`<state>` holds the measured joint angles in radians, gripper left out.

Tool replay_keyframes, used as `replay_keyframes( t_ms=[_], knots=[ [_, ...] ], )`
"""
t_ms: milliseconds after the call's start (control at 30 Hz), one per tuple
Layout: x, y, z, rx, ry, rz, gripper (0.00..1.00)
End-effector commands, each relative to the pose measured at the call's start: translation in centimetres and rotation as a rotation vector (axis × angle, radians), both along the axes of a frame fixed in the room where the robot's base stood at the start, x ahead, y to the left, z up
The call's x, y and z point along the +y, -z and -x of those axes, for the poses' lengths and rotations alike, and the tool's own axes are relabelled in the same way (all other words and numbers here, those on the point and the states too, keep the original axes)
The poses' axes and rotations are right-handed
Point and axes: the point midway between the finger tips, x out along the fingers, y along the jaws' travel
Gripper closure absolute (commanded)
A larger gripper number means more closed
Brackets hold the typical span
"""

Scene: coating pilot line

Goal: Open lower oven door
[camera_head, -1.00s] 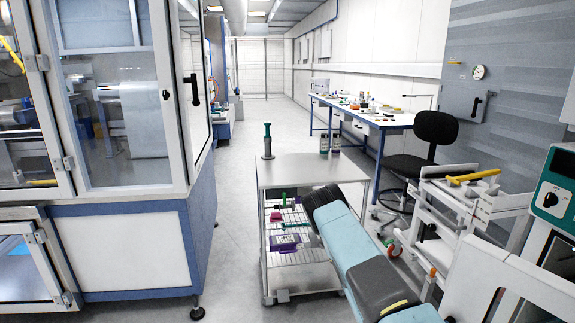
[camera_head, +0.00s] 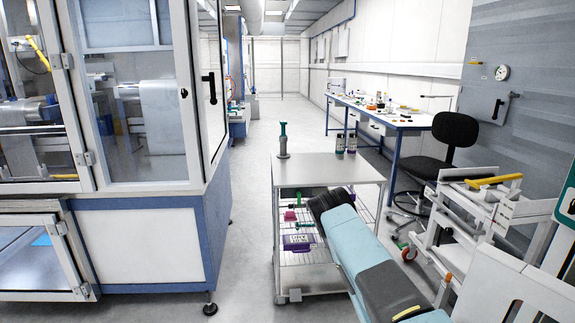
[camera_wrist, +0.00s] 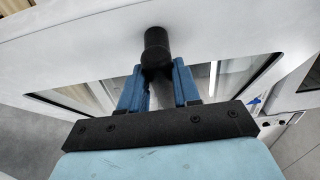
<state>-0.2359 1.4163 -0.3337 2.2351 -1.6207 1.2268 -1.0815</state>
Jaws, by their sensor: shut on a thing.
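My gripper (camera_wrist: 157,78) shows in the wrist view, with its two blue fingers shut on a black door handle (camera_wrist: 157,42). The handle stands out from a white door frame (camera_wrist: 85,48) with a dark glass window (camera_wrist: 235,75). In the head view my light blue arm reaches to the lower right, and my gripper is out of sight. A white panel (camera_head: 488,283) with a window opening stands at the bottom right, seemingly this door. Only a teal edge of the oven's control housing (camera_head: 568,197) shows at the right border.
A steel trolley (camera_head: 318,173) with bottles on top stands just beyond my arm. A glazed cabinet (camera_head: 140,240) fills the left. The aisle floor (camera_head: 247,190) is clear.

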Motion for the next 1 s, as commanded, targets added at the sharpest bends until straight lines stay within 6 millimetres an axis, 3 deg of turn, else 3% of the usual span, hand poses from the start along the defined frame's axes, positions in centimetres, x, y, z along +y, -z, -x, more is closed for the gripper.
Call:
replay_keyframes(
  t_ms=[1000],
  knots=[
    [3.0, 0.4, 2.4, 0.008, -0.040, -0.012, 1.00]
  ],
)
